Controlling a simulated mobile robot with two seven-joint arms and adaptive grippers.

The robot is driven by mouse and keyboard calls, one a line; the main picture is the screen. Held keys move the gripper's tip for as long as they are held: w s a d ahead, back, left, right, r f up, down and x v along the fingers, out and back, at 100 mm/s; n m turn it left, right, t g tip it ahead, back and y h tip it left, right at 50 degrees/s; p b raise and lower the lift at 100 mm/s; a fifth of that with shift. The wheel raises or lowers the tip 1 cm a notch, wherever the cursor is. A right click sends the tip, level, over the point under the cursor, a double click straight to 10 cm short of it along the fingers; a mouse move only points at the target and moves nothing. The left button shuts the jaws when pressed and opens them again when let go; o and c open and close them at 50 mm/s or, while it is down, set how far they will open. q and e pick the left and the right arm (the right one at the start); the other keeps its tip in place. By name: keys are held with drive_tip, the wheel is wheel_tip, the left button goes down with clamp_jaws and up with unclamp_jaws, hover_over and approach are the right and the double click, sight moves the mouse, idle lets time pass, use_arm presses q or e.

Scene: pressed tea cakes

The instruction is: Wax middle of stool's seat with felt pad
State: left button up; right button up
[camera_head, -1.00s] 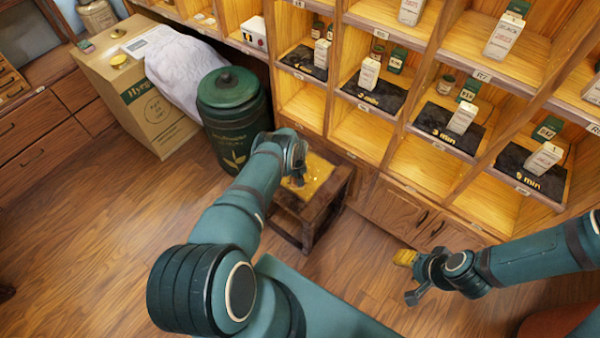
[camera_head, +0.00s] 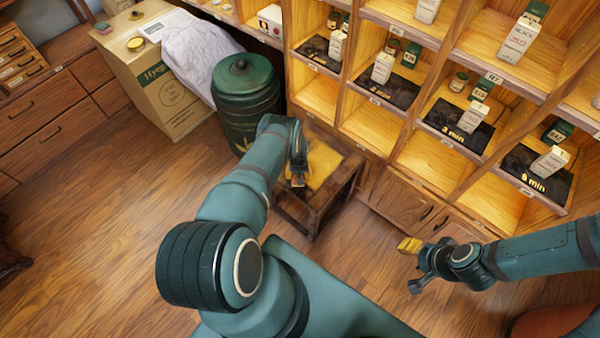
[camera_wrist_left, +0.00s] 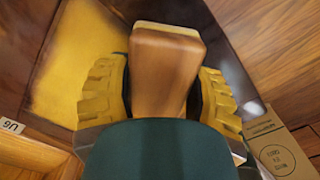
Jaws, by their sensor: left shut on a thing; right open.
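The low brown stool (camera_head: 312,222) stands in front of the shelf unit, with a yellow middle to its seat (camera_head: 326,162). My left gripper (camera_head: 297,178) is over the left part of the seat, pointing down. In the left wrist view it is shut on the felt pad (camera_wrist_left: 165,70), a brown wooden block with a pale layer at its far end. The yellow seat (camera_wrist_left: 82,58) shows beside the block there. I cannot tell whether the pad touches the seat. My right gripper (camera_head: 412,266) is open and empty, right of the stool, with its fingers spread.
A dark green canister (camera_head: 245,100) stands close behind and left of the stool. A cardboard box (camera_head: 165,95) with a white cloth (camera_head: 200,52) is further left. The shelf unit (camera_head: 395,155) with small tea packets is behind. Wooden floor (camera_head: 110,220) is clear at left.

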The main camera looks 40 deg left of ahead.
sight(287, 182)
use_arm(q)
drive_tip(key=shift+s+a+p, duration=0.15)
drive_tip(key=shift+s+p, duration=0.4)
drive_tip(key=shift+s, duration=0.65)
drive_tip(key=shift+s+a+f+p, duration=0.15)
drive_tip(key=shift+s+p, duration=0.5)
drive_tip(key=shift+s, duration=1.5)
drive_tip(key=shift+w+a+b, duration=0.1)
drive_tip(key=shift+a+b, duration=0.75)
drive_tip(key=shift+a, duration=0.4)
drive_tip(key=w+b, duration=0.2)
drive_tip(key=shift+w+b, duration=0.2)
drive_tip(key=shift+b, duration=0.1)
drive_tip(key=shift+w+d+b, duration=0.1)
drive_tip(key=shift+w+b, duration=0.5)
drive_tip(key=shift+w, duration=0.1)
drive_tip(key=w+b, duration=0.2)
drive_tip(key=b, duration=0.1)
drive_tip(key=shift+w+d, duration=0.1)
drive_tip(key=shift+w, duration=0.15)
drive_tip(key=shift+w+b, duration=0.4)
drive_tip(key=shift+b, duration=0.15)
drive_tip(key=w+b, duration=0.1)
drive_tip(key=b, duration=0.1)
drive_tip(key=w+b, duration=0.1)
drive_tip(key=shift+w+d+f+b, duration=0.15)
drive_tip(key=shift+w+b, duration=0.15)
drive_tip(key=shift+b, duration=0.1)
drive_tip(key=shift+w+b, duration=0.45)
drive_tip(key=shift+b, duration=0.05)
